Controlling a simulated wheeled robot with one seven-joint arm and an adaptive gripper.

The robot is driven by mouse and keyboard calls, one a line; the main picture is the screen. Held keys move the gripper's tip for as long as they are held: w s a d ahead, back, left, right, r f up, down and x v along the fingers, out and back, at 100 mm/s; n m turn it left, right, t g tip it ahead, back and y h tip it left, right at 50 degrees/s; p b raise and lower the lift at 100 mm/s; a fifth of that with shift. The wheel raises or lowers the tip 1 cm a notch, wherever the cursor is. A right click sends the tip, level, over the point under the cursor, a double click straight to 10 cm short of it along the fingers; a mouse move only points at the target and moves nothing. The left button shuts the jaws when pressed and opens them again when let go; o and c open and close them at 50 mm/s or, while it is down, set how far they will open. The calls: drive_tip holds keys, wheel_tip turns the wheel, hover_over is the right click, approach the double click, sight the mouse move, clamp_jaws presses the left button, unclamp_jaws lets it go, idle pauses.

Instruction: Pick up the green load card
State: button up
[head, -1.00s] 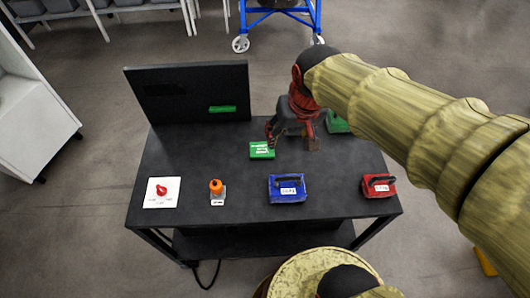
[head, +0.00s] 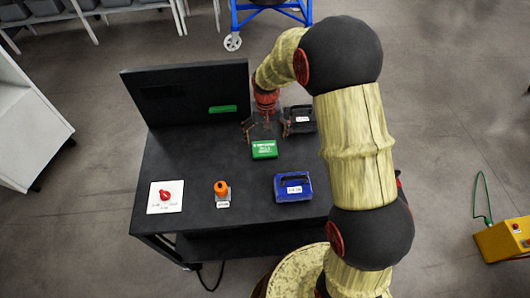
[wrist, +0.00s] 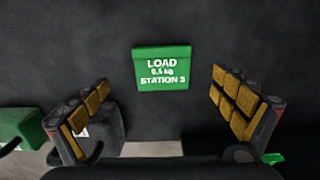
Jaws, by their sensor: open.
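The green load card (head: 264,150) lies on the dark table, behind the blue block. It also shows in the wrist view (wrist: 162,68), with white lettering reading LOAD, STATION 3. My gripper (head: 266,129) is open and empty at the far side of the card, its two fingers spread wide. In the wrist view, my gripper (wrist: 160,105) has one finger on each side, with the card centred beyond the gap and apart from both fingers. I cannot tell how high the fingertips are above the table.
A dark handled block (head: 301,119) stands close to the right finger. A blue handled block (head: 293,188), an orange knob (head: 221,187) and a red switch plate (head: 165,196) are nearer the front. An upright panel with a green strip (head: 222,109) stands behind. A green block (wrist: 18,125) shows in the wrist view.

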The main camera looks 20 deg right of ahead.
sight(265, 152)
drive_tip(key=f, duration=0.2)
drive_tip(key=f+b, duration=0.1)
drive_tip(key=f, duration=0.1)
drive_tip(key=f+b, duration=0.1)
drive_tip(key=f, duration=0.1)
drive_tip(key=shift+s+a+f, duration=0.1)
drive_tip(key=shift+a+f, duration=0.15)
drive_tip(key=shift+f, duration=0.15)
drive_tip(key=shift+c, duration=0.8)
drive_tip(key=shift+r, duration=0.1)
drive_tip(key=c, duration=1)
